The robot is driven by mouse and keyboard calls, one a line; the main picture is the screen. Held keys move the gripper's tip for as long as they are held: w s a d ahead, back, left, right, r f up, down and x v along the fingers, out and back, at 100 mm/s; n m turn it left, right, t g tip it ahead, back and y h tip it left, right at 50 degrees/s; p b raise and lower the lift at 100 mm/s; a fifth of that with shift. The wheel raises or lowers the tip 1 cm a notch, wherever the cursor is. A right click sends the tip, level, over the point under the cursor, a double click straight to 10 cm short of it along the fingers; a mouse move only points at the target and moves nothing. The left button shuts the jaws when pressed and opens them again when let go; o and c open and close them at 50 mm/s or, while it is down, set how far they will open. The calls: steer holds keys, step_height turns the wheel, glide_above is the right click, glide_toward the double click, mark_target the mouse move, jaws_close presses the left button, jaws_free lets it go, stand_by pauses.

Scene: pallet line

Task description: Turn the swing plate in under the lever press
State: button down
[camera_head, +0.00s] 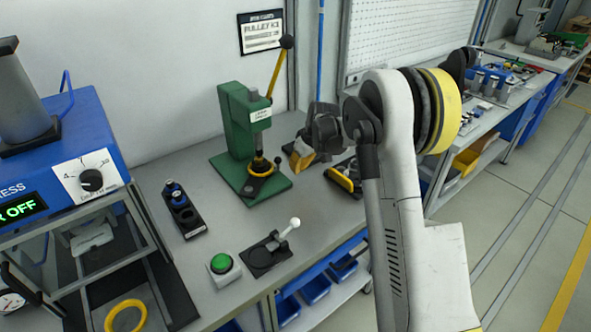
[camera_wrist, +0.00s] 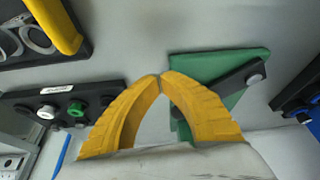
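The green lever press (camera_head: 236,125) stands on its green base at the back of the bench, its yellow lever (camera_head: 277,72) raised. A dark swing plate (camera_head: 252,188) lies low over the base, its near end angled toward the front. A yellow ring (camera_head: 261,166) shows around the ram's foot; I cannot tell whether it touches the plate. In the wrist view, a dark bar (camera_wrist: 228,90) with a grey knob, apparently the swing plate, crosses the green base (camera_wrist: 195,65). My gripper (camera_wrist: 160,76) has its yellow fingertips together, empty, beside the base. In the head view it is right of the press.
A black tray with a yellow bar (camera_head: 343,180) lies right of the press. A black holder with blue-topped parts (camera_head: 183,212), a green button (camera_head: 221,263) and a white-knobbed lever unit (camera_head: 268,255) stand left and in front. The bench between them and the press is clear.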

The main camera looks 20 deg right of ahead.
steer(key=a+p+v, duration=0.1)
steer(key=p+v, duration=0.1)
steer(key=v, duration=0.5)
steer(key=shift+w+d+r, duration=0.15)
steer(key=shift+w+d, duration=0.05)
steer(key=shift+w, duration=0.15)
steer(key=shift+r, duration=0.1)
